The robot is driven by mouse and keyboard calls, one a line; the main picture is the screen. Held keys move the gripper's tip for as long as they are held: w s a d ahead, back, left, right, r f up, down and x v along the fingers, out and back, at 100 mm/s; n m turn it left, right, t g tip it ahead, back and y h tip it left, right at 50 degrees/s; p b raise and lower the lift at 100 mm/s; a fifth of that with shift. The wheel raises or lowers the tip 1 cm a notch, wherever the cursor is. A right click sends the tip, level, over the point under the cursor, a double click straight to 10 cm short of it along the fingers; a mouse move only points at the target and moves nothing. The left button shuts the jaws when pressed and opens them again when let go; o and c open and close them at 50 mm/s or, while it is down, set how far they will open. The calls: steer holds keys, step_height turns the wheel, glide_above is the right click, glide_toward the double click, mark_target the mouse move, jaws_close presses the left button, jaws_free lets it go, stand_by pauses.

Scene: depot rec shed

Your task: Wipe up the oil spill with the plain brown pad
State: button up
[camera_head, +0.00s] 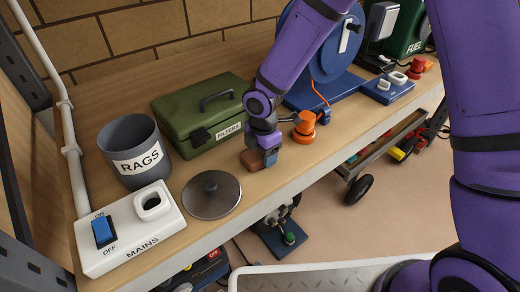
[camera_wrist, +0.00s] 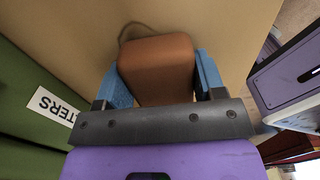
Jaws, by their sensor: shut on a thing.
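My gripper (camera_head: 263,155) reaches down to the wooden bench top, its blue fingers shut on the plain brown pad (camera_head: 251,162). In the wrist view the pad (camera_wrist: 156,62) sits between the two fingers of my gripper (camera_wrist: 157,82), a rounded brown block with no marking showing. It is at the bench surface; I cannot tell whether it presses on it. A thin dark curved edge shows on the bench just beyond the pad in the wrist view. I cannot tell whether that is the oil spill or a shadow. No other spill is visible.
A green FILTERS box (camera_head: 200,117) stands left of my gripper, a grey RAGS bin (camera_head: 131,137) farther left. A round metal lid (camera_head: 211,195) and white MAINS box (camera_head: 132,245) lie nearer the front. An orange knobbed object (camera_head: 304,130) and blue reel (camera_head: 312,45) are right.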

steer(key=shift+s+d+f, duration=0.1)
steer(key=shift+s+d, duration=0.4)
steer(key=shift+s, duration=0.25)
steer(key=shift+s+d+f, duration=0.1)
steer(key=shift+s+d, duration=0.4)
steer(key=shift+s, duration=0.25)
steer(key=shift+r, duration=3.05)
steer(key=shift+r, duration=1.5)
steer(key=shift+w, duration=0.1)
